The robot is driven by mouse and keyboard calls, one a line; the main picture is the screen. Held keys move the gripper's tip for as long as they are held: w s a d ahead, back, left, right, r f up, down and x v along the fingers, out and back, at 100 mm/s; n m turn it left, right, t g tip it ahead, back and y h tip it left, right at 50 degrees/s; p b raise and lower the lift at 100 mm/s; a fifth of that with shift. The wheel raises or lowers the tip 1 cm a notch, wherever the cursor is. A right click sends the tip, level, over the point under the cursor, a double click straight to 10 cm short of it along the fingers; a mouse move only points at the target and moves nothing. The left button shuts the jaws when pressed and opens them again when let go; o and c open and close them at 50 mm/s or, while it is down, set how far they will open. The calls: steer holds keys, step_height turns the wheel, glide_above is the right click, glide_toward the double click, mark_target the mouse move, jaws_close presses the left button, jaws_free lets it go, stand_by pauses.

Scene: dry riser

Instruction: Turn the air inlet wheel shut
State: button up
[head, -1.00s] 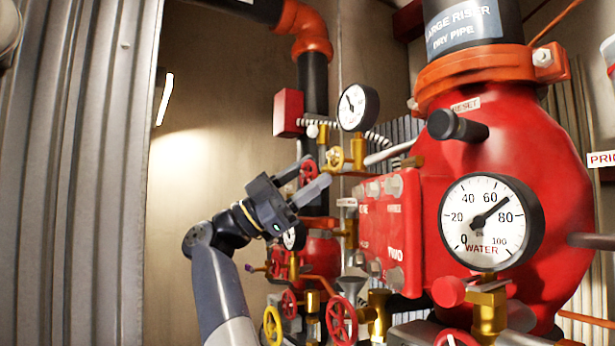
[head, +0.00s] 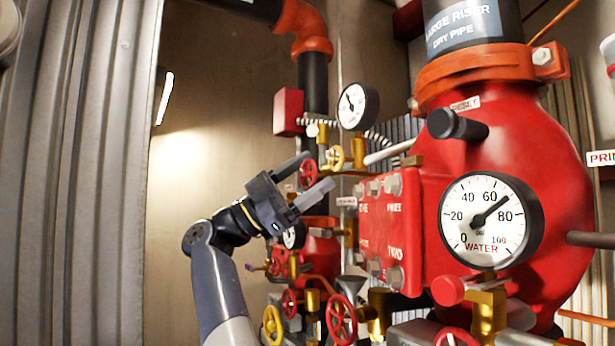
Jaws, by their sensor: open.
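My gripper (head: 320,169) is open and empty, its two fingers pointing up and right. A small red handwheel (head: 307,174) shows in the gap between the fingers, seemingly apart from them; its depth relative to them is hard to tell. A pale yellow wheel (head: 335,159) sits just right of it on brass fittings, beyond the fingertips. No readable label marks either as the air inlet wheel. The small red wheel's lower part is close to the lower finger in the picture.
A large red valve body (head: 520,150) with a water gauge (head: 490,221) fills the right. A smaller gauge (head: 357,106) stands above the wheels. Below are a larger red wheel (head: 341,320) and a yellow wheel (head: 272,325). Bare wall (head: 210,110) lies left of the gripper.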

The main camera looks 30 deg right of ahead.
steer(key=v, duration=0.7)
steer(key=shift+a+f+b, duration=0.15)
steer(key=shift+b, duration=0.2)
steer(key=shift+w, duration=0.1)
